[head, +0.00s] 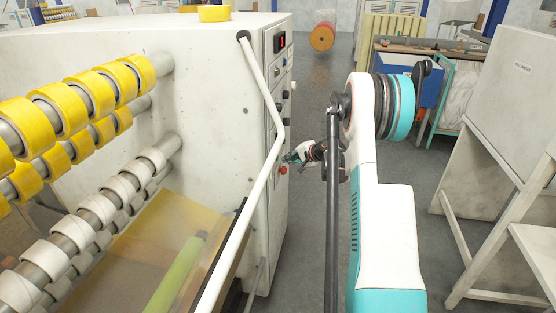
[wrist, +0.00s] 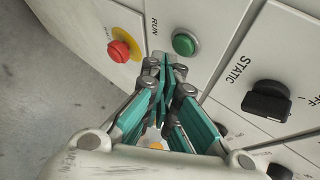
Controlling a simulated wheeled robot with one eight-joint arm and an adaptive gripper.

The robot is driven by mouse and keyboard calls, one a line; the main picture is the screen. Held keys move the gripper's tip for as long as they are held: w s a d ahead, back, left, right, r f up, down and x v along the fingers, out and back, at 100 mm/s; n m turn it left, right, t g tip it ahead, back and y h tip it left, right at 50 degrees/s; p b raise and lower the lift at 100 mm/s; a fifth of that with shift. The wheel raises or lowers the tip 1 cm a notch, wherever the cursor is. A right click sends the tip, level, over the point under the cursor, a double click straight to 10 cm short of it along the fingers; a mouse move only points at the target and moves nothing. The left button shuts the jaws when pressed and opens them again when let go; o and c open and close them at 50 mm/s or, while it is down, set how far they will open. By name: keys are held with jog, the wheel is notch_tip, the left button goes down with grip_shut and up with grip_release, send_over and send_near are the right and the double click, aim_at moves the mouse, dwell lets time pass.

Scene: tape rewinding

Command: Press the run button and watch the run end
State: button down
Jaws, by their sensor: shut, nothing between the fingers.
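The green run button (wrist: 184,45), in a grey ring next to the word RUN, sits on the white control panel in the wrist view. My gripper (wrist: 165,68) is shut and empty, with its teal fingers pointing at the panel. Its tips show just below the green button in that picture; I cannot tell whether they touch the panel. In the head view my gripper (head: 291,158) is small, beside the panel's lower part near the red button (head: 283,170). The green button cannot be made out in the head view.
A red emergency button (wrist: 119,51) on a yellow disc lies left of the green one. A black STATIC knob (wrist: 267,101) is at the right. A white guard bar (head: 262,160) runs along the machine's front. Yellow tape rolls (head: 66,107) fill the left. Floor (head: 315,80) is open behind.

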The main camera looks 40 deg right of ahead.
jog(key=s+d, duration=0.3)
jog(key=shift+s+d+b, duration=0.1)
jog(key=shift+s+b, duration=0.2)
jog(key=shift+s, duration=0.1)
jog(key=shift+s+f, duration=0.1)
dwell(0.9)
